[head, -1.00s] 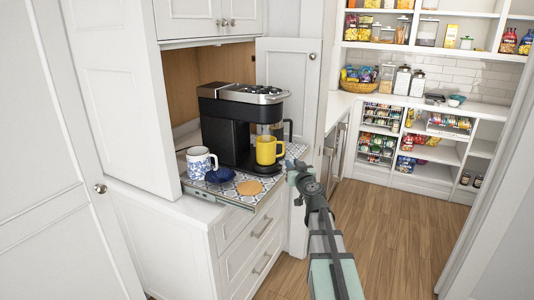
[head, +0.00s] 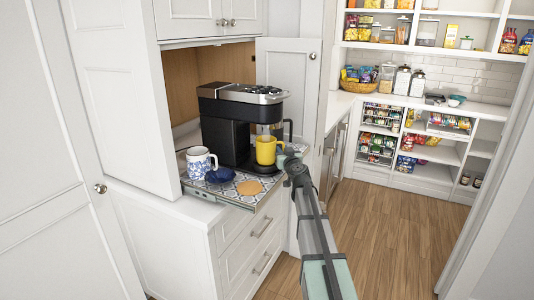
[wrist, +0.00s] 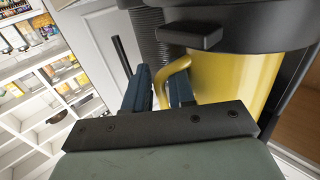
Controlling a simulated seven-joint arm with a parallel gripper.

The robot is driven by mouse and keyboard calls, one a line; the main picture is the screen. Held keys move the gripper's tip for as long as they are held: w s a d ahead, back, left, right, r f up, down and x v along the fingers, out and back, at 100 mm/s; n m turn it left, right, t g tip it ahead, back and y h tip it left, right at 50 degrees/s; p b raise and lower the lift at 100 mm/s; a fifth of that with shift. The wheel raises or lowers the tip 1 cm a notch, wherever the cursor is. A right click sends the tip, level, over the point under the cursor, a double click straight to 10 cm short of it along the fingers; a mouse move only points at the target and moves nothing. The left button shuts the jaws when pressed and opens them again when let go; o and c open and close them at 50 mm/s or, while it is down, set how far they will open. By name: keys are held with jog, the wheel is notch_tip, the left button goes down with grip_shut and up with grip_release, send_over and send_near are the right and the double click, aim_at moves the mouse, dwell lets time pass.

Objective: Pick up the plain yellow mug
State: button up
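The plain yellow mug (head: 265,153) stands upright on the base of the coffee machine (head: 222,135), under its spout. In the wrist view the mug (wrist: 235,78) fills the right of the picture, with its handle toward my gripper. My gripper (wrist: 160,90) is at the handle, its two dark blue fingers apart with the yellow handle between them. A gap shows beside the handle, so the fingers do not look closed on it. In the head view my gripper (head: 288,160) is just right of the mug; its fingertips are small and partly hidden there.
A blue-and-white patterned mug (head: 200,164), a dark blue item (head: 220,175) and a tan disc (head: 249,187) are on the patterned pull-out tray (head: 226,190), left and in front of the machine. An open cabinet door (head: 290,90) stands behind my gripper.

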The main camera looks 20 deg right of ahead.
jog(key=shift+w, duration=0.6)
grip_shut()
